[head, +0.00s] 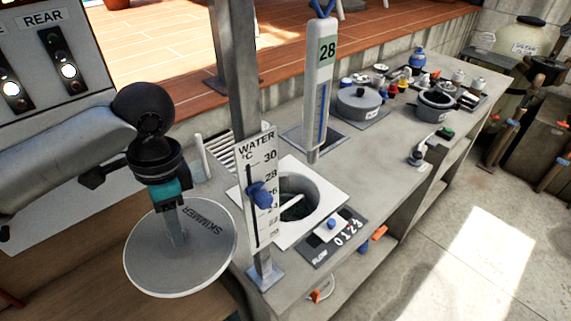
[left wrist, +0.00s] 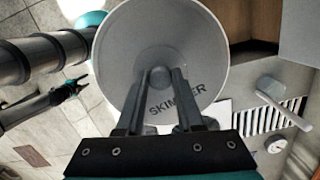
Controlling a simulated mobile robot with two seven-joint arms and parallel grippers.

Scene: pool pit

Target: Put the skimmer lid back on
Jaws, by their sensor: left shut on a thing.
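The skimmer lid (head: 207,262) is a round grey disc with a pale rim, marked SKIMMER. My left gripper (head: 177,212) is shut on its centre knob and holds it in the air, left of the open skimmer well; the left wrist view shows the fingers (left wrist: 160,92) around the knob and the lid (left wrist: 125,50) face-on. The round well (head: 322,196) is open in a white square frame (head: 334,207).
A post (head: 236,75) and a tall gauge (head: 320,75) stand on the counter near the well. Pots (head: 360,104) and small bottles crowd the far counter. A slatted grate (head: 219,152) lies behind the sign.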

